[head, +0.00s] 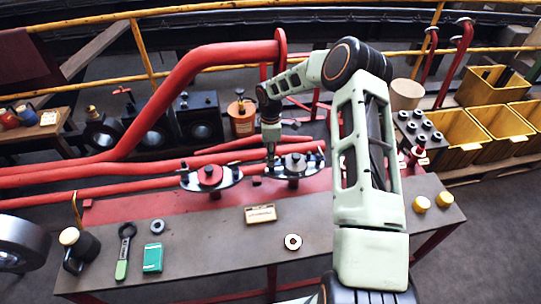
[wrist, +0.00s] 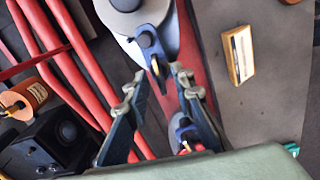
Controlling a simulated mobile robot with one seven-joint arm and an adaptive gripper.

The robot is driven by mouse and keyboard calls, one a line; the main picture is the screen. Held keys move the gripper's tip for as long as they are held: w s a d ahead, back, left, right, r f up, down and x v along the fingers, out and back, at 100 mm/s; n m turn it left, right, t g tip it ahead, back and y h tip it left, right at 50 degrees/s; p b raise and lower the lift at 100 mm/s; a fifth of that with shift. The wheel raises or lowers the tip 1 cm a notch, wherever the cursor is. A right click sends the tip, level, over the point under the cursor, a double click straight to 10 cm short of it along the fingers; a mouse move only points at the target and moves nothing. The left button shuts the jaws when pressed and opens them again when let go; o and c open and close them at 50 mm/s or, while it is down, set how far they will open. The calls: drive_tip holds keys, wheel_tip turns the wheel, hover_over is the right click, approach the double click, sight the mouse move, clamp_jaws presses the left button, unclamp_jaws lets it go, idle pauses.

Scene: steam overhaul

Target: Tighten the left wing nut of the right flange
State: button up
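The right flange (head: 296,168) is a pale oval plate with a dark raised centre on the red bench section. It also shows at the top of the wrist view (wrist: 168,38). Its left wing nut (wrist: 148,40) is dark, with one wing pointing down toward my fingers. My gripper (head: 271,167) points down at the left end of this flange. In the wrist view my gripper (wrist: 160,76) is open, with a fingertip on each side of the wing's end and visible gaps. I cannot tell the height difference. In the head view my gripper hides most of this nut.
The left flange (head: 209,178), with a red centre, sits close by on the left. Red pipes (head: 140,172) run behind. A small box (head: 260,214), a ring (head: 293,241), a green box (head: 153,258) and yellow pieces (head: 421,204) lie on the bench. The bench front is partly clear.

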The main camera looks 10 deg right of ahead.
clamp_jaws()
drive_tip(key=shift+m, duration=0.3)
drive_tip(key=m+b, duration=0.2)
drive_tip(key=shift+w+f+m, duration=0.1)
drive_tip(key=shift+m, duration=0.2)
drive_tip(key=m+b, duration=0.2)
drive_tip(key=m, duration=0.1)
drive_tip(key=shift+m, duration=0.3)
drive_tip(key=m+b, duration=0.2)
drive_tip(key=m, duration=0.3)
drive_tip(key=shift+w+d, duration=0.1)
drive_tip(key=m+b, duration=0.1)
drive_tip(key=m, duration=0.3)
drive_tip(key=shift+d+m, duration=0.1)
drive_tip(key=shift+m, duration=0.5)
